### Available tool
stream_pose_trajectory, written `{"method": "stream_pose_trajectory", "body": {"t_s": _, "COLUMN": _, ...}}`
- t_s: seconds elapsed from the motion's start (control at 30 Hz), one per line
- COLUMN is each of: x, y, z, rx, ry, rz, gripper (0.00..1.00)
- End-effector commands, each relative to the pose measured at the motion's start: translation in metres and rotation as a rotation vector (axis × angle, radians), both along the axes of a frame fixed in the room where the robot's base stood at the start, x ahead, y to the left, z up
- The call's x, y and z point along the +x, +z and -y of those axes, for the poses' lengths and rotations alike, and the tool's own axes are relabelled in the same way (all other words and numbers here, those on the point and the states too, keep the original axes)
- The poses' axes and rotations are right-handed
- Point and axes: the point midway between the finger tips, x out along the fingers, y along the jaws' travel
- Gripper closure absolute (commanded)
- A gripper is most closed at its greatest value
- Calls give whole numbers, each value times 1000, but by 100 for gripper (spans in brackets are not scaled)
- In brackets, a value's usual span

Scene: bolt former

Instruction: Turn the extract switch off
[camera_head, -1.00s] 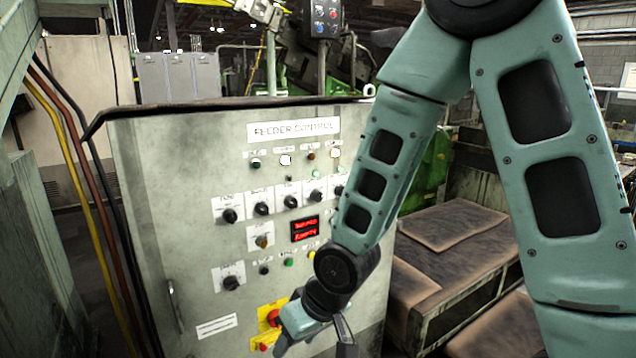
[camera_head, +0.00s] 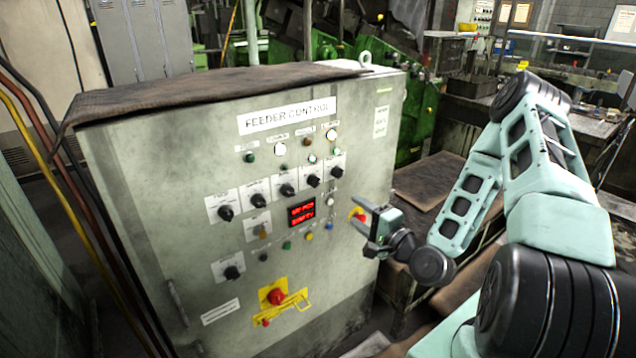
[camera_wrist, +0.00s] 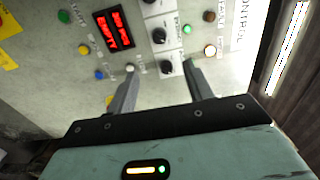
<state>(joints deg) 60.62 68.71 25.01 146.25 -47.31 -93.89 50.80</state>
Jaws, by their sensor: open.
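The feeder control panel (camera_head: 150,200) fills the middle of the head view. A row of black rotary knobs on white plates crosses it, including the leftmost knob (camera_head: 226,212), a middle knob (camera_head: 287,190) and the rightmost knob (camera_head: 338,173). Their labels are too small to read, so I cannot tell which is the extract switch. My gripper (camera_head: 362,214) is open and empty, at the panel's right side, below and right of the row. In the wrist view, the row's end knob (camera_wrist: 167,67) appears between the spread fingers (camera_wrist: 159,68), beyond their tips.
A red lit display (camera_head: 302,211), small coloured buttons, and a red rotary handle on a yellow plate (camera_head: 277,297) sit below the knobs. A red button on yellow (camera_head: 357,214) is behind my gripper. A workbench (camera_head: 580,115) stands behind at right.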

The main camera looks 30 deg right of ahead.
Motion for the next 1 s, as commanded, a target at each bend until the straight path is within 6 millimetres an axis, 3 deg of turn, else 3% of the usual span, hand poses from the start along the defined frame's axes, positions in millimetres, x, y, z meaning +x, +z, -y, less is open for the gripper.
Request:
{"method": "stream_pose_trajectory", "body": {"t_s": 0.13, "x": 22, "y": -6, "z": -1, "rx": -6, "ry": 3, "rz": 4, "gripper": 48}}
{"method": "stream_pose_trajectory", "body": {"t_s": 0.6, "x": 48, "y": -7, "z": -3, "rx": -7, "ry": 4, "rz": 1, "gripper": 48}}
{"method": "stream_pose_trajectory", "body": {"t_s": 1.0, "x": 131, "y": 2, "z": -7, "rx": -3, "ry": 4, "rz": -1, "gripper": 48}}
